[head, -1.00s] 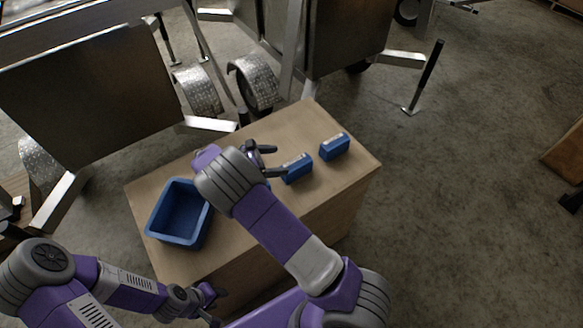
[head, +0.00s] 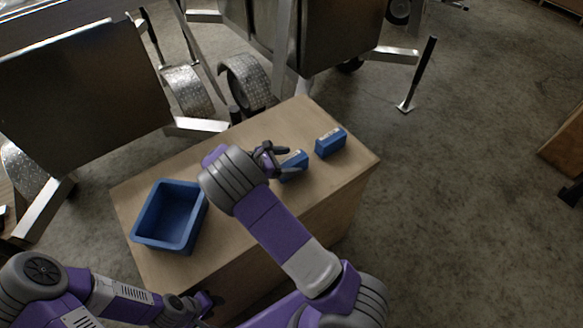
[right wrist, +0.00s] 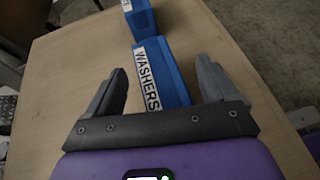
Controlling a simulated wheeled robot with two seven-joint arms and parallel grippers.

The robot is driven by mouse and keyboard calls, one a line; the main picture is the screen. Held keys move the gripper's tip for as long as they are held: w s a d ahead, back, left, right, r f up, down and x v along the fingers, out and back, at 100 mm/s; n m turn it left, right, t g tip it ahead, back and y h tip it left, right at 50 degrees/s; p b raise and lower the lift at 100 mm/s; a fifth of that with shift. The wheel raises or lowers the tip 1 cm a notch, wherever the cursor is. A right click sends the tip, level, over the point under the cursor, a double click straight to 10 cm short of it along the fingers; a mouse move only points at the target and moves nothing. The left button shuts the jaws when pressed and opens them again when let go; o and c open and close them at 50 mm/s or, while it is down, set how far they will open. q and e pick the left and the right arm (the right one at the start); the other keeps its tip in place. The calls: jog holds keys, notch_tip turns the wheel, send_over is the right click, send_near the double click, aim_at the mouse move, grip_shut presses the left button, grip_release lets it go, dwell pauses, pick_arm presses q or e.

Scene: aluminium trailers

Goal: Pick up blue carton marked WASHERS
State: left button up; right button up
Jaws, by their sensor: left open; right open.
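The blue carton marked WASHERS (right wrist: 160,75) has a white label strip and lies between the two fingers of my open right gripper (right wrist: 165,88) in the right wrist view. The fingers are apart from its sides. In the head view the carton (head: 295,166) is on the wooden table, partly hidden by my right gripper (head: 279,158), which is at its left end. My left gripper (head: 206,305) is open and low beside the table's near side, away from the carton.
A second blue carton (head: 330,143) stands beyond the first; in the right wrist view it (right wrist: 139,18) is at the top. A blue open bin (head: 160,246) stands on the left of the table (head: 240,240). Metal trailers (head: 85,85) stand behind the table.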

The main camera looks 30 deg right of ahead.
jog(key=c, duration=1.3)
